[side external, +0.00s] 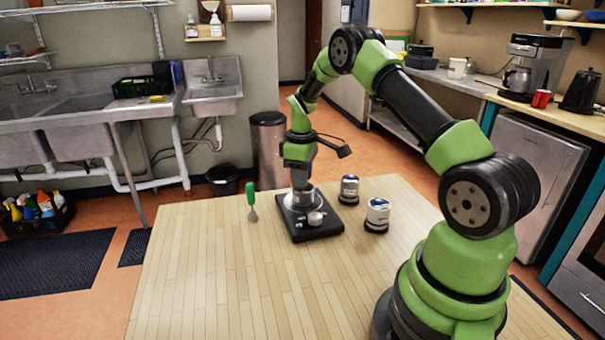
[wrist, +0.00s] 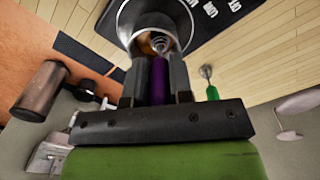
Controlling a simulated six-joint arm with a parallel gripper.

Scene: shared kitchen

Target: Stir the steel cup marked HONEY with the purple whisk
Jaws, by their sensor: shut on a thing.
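My gripper (side external: 300,178) points straight down over a steel cup (side external: 289,201) on a black base. In the wrist view my gripper (wrist: 159,62) is shut on the purple whisk (wrist: 158,82) by its handle. The whisk's wire end (wrist: 160,43) is inside the steel cup (wrist: 126,22), where some orange-brown content shows. No label on this cup can be read, so I cannot tell whether it says HONEY. How deep the wires reach is hidden.
The black base (side external: 318,234) has a round light knob-like part (side external: 315,218) at its front. Two labelled canisters, one behind (side external: 349,188) and one nearer (side external: 377,214), stand to the right. A green-handled utensil (side external: 251,196) is to the left. The front tabletop (side external: 225,290) is clear.

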